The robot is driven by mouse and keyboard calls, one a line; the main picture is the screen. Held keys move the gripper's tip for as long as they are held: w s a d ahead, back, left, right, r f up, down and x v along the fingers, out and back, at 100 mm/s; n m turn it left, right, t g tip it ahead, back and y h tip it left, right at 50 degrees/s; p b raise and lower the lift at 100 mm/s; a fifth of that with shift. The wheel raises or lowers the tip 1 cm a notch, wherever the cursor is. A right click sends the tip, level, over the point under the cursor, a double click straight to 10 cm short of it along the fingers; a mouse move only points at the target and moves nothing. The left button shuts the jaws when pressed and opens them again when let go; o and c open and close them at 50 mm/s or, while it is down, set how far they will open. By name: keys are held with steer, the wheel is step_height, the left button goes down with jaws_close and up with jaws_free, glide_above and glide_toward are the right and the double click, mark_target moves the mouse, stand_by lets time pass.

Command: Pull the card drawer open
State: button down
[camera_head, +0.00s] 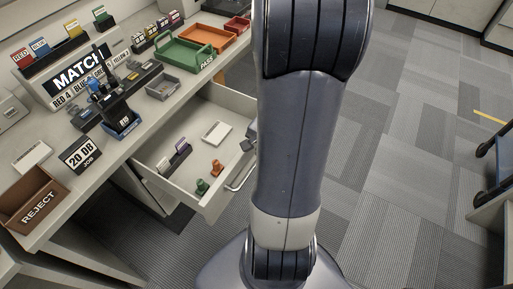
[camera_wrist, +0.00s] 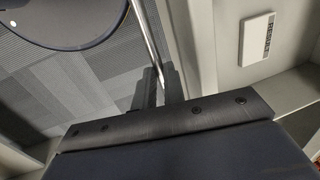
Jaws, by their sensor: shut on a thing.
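The card drawer (camera_head: 222,188) stands pulled out from under the bench in the head view, its inside showing. Its metal bar handle (camera_head: 240,178) is on the front panel, partly hidden behind my arm. In the wrist view the handle (camera_wrist: 146,35) runs along the drawer front (camera_wrist: 187,40). My gripper (camera_wrist: 165,86) is shut on the handle near the bottom of that bar.
Inside the drawer lie a white labelled block (camera_head: 217,132), a card holder (camera_head: 174,158), and green (camera_head: 202,187) and orange (camera_head: 217,167) pieces. The bench carries a REJECT tray (camera_head: 38,205), a MATCH board (camera_head: 75,75) and a green PASS tray (camera_head: 184,55).

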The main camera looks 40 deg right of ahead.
stand_by(0.3)
steer(key=c, duration=1.8)
jaws_free()
steer(key=shift+o, duration=0.2)
step_height(320, 180, up, 11)
steer(key=s+p, duration=0.2)
steer(key=shift+d+f, duration=0.15)
steer(key=shift+d, duration=0.2)
steer(key=f, duration=0.3)
steer(key=w+f+b, duration=0.1)
steer(key=f, duration=0.3)
steer(key=w+a+f+b, duration=0.1)
steer(key=f, duration=0.2)
steer(key=shift+w+f, duration=0.2)
steer(key=shift+f, duration=0.15)
steer(key=shift+d, duration=0.1)
